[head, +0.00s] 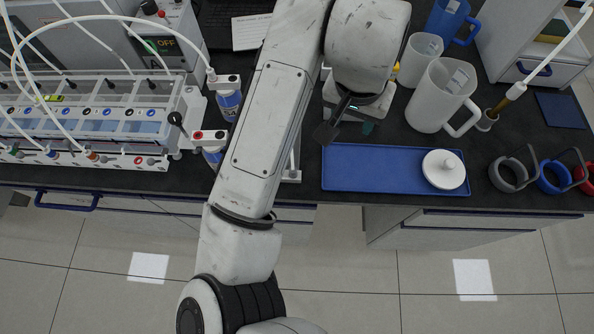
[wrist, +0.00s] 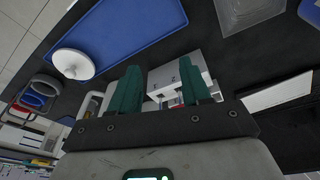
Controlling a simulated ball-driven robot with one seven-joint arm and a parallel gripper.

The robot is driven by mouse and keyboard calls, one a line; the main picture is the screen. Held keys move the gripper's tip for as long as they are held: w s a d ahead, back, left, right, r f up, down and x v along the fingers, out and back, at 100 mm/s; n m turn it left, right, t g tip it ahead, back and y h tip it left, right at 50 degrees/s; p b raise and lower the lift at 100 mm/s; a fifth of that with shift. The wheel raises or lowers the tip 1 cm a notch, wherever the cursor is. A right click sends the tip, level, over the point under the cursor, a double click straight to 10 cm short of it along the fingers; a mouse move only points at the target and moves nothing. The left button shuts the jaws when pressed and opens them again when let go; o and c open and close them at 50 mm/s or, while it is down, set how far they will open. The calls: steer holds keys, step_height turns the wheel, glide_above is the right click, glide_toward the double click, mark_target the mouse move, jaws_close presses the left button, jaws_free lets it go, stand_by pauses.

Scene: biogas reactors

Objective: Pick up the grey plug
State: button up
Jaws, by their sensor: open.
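I cannot pick out a grey plug with certainty. Small plugs or fittings of several colours, too small to tell apart, line the reactor rack (head: 95,115) at the left in the head view. My gripper (wrist: 160,63) shows its two green fingers spread apart in the wrist view, with nothing between them. In the head view it is mostly hidden by my wrist, above the bench behind the blue tray (head: 385,185). The tray also shows at the top of the wrist view (wrist: 130,25).
A white knobbed lid (head: 443,169) sits on the tray's right end. White mugs (head: 440,95) and a blue jug (head: 447,20) stand behind. The tray's left and middle are clear.

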steer(key=s+a+f, duration=0.1)
steer(key=a+f, duration=0.1)
steer(key=a, duration=0.1)
steer(key=s+a+f+g, duration=0.1)
steer(key=s+a, duration=0.1)
steer(key=a, duration=0.2)
steer(key=s+a+f+n+g+y, duration=0.1)
steer(key=s+a+f, duration=0.1)
steer(key=a, duration=0.1)
steer(key=shift+s+a+f, duration=0.1)
steer(key=shift+a+f, duration=0.05)
steer(key=shift+f, duration=0.15)
steer(key=shift+w+a+f+p, duration=0.1)
steer(key=shift+f+p, duration=0.1)
steer(key=shift+f, duration=0.85)
steer(key=shift+w+f+p, duration=0.1)
steer(key=shift+f+p, duration=0.05)
steer(key=shift+f, duration=0.9)
steer(key=shift+w+a+f+p, duration=0.1)
steer(key=shift+f+p, duration=0.1)
steer(key=shift+f, duration=0.85)
jaws_close()
